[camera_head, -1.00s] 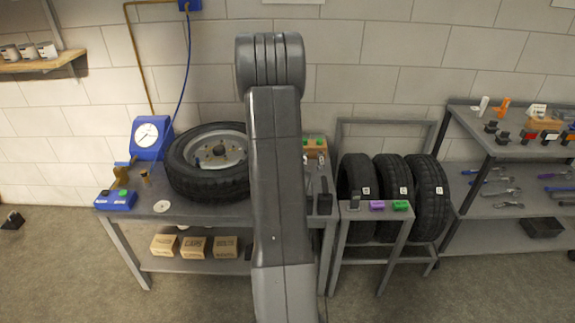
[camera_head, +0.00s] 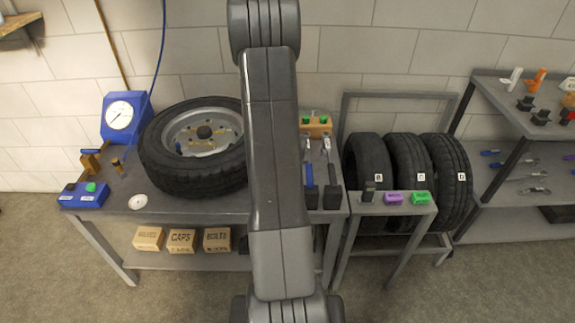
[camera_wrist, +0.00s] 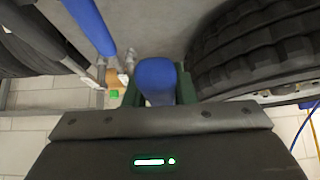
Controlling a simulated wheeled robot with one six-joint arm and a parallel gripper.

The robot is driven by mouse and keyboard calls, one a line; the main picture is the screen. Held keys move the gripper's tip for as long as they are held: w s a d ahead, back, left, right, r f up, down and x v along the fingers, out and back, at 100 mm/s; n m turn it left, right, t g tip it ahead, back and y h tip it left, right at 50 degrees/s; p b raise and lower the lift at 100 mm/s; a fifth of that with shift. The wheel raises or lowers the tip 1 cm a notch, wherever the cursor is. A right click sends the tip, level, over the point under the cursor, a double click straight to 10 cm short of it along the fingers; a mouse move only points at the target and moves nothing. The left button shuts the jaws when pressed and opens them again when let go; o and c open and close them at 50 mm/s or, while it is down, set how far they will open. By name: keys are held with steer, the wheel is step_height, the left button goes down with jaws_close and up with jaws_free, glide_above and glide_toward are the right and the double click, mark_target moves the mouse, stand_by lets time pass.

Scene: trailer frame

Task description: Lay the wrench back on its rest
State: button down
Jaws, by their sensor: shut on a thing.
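In the wrist view my gripper (camera_wrist: 156,88) is shut on the blue handle of the wrench (camera_wrist: 155,75). The rest of that wrench is hidden behind its handle end. In the head view my arm hides the gripper and the held wrench. Beside it in the wrist view lies another blue-handled tool (camera_wrist: 91,24) with a metal head. In the head view a blue-handled tool (camera_head: 309,174) and a dark-handled tool (camera_head: 331,172) lie side by side, with black blocks (camera_head: 333,198) at their near ends. I cannot tell which support is the held wrench's rest.
A wheel (camera_head: 193,172) lies on the workbench (camera_head: 213,207), left of my arm. A wooden block with green knobs (camera_head: 315,128) stands behind the tools. A blue gauge (camera_head: 122,116) and blue button box (camera_head: 83,195) are at the left. Upright tyres (camera_head: 448,170) stand right.

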steer(key=f+b, duration=0.5)
steer(key=w+f+b, duration=0.1)
steer(key=f+b, duration=0.1)
steer(key=f, duration=0.1)
steer(key=shift+f, duration=0.1)
steer(key=shift+s, duration=0.1)
stand_by(0.7)
steer(key=c, duration=1.1)
jaws_free()
steer(key=shift+s, duration=0.1)
